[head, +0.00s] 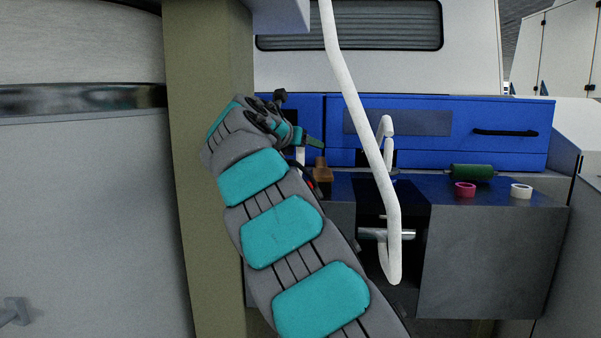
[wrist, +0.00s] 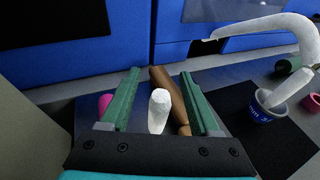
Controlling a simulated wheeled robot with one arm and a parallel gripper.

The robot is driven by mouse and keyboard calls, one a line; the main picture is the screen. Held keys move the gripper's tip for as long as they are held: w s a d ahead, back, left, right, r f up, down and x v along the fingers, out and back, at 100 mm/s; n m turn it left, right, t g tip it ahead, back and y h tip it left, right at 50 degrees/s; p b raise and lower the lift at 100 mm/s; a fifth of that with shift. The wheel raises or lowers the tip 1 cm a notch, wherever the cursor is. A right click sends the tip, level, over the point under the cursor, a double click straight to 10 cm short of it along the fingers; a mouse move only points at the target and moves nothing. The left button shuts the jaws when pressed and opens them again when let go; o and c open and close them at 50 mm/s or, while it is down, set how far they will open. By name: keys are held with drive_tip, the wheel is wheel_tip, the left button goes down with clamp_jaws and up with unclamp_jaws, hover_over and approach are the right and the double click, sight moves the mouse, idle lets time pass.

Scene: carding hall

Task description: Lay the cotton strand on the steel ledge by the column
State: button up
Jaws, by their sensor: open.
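My gripper (head: 312,143) is open above the left end of the worktop, just right of the olive column (head: 210,200). In the wrist view its two green fingers (wrist: 159,74) stand apart. A short white piece (wrist: 158,110), possibly the end of the cotton strand, stands between them, with a gap on both sides. It shows as a small white bit (head: 300,156) below the gripper in the head view. A steel surface (wrist: 62,116) lies beneath, probably the ledge; my arm hides much of it in the head view.
A brown wooden piece (wrist: 166,88) lies just beyond the white one. A pink piece (wrist: 104,102) is left of the fingers.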

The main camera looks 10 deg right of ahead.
clamp_jaws()
idle(0.5)
idle(0.9)
